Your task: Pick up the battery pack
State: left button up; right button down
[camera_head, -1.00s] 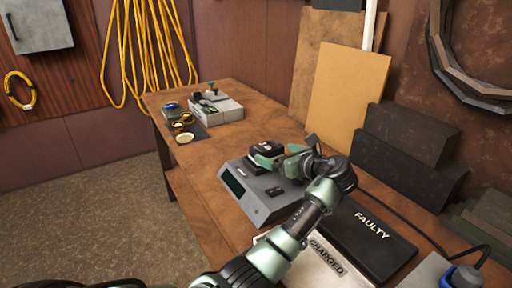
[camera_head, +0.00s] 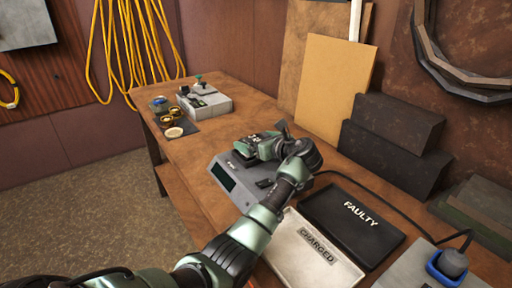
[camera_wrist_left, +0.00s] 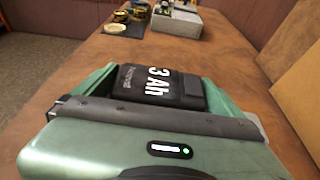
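The battery pack (camera_head: 256,141) is dark with "3 Ah" in white; the lettering shows large in the left wrist view (camera_wrist_left: 157,86). My left gripper (camera_head: 259,149) has its green fingers on both sides of the pack. In the left wrist view the fingers (camera_wrist_left: 160,97) press against its sides with no clear gap. The grey charger (camera_head: 233,182) with a dark display lies below the pack on the workbench. The fingers hide the pack's underside, so I cannot tell whether it touches the charger. My right gripper is not in view.
A black "FAULTY" tray (camera_head: 340,236) and a white "CHARGED" tray (camera_head: 301,267) lie on the workbench (camera_head: 215,140), right of my arm. Dark blocks (camera_head: 390,140) stand by the wall. A grey box (camera_head: 207,103) and small round tins (camera_head: 173,132) sit at the far end.

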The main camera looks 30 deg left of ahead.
pick_arm(q)
jog(key=c, duration=1.5)
jog(key=shift+o, duration=0.2)
jog(key=shift+r, duration=0.1)
